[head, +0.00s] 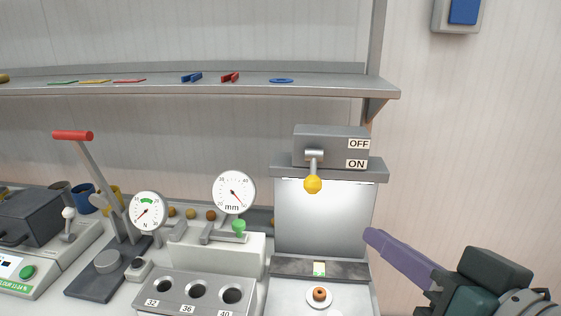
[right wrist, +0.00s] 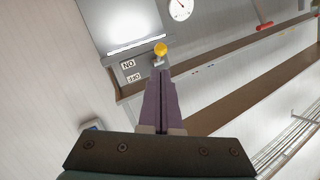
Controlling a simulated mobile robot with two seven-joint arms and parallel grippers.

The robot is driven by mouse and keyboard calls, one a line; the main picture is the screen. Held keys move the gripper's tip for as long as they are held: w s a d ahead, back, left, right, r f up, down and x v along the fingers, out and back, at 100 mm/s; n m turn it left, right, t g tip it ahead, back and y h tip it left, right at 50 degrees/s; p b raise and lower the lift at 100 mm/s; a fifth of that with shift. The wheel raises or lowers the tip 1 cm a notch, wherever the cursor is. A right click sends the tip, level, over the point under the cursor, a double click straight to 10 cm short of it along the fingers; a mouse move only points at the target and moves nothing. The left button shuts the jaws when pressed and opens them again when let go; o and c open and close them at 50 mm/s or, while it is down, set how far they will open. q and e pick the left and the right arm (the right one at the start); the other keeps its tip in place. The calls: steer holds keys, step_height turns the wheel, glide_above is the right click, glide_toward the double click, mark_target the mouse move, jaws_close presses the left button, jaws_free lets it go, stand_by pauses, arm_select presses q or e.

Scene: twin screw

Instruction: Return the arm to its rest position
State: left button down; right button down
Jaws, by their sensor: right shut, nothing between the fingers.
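My right gripper (head: 372,236) comes in from the lower right in the head view, its purple fingers pointing up and left. It is shut and empty, in front of the wall to the right of the grey machine. In the right wrist view the two purple fingers (right wrist: 161,82) lie together, with the machine beyond them. The machine's yellow knob (head: 313,184) hangs below its lever beside the OFF and ON labels; the knob also shows past the fingertips in the right wrist view (right wrist: 160,48). My left gripper is not in view.
A small brown ring on a white dish (head: 319,301) lies before the lit panel. A grey shelf (head: 200,88) runs above. Two dial gauges, a block with holes (head: 190,290) and a red-handled lever (head: 72,135) stand left. The wall at right is clear except a blue switch (head: 464,11).

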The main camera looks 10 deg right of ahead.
steer(key=s+d+f+n+g+h, duration=0.1)
steer(key=s+f+n+g, duration=0.1)
steer(key=s+f+g, duration=0.5)
steer(key=s+d+n+g+h, duration=0.1)
steer(key=s+n+g, duration=0.25)
steer(key=s, duration=0.65)
step_height(320, 180, up, 25)
steer(key=s+g+p, duration=0.1)
steer(key=p, duration=2.3)
steer(key=shift+s+d+f+p, duration=0.15)
steer(key=shift+d+f+p, duration=0.05)
steer(key=shift+d+p, duration=0.2)
steer(key=shift+m, duration=0.25)
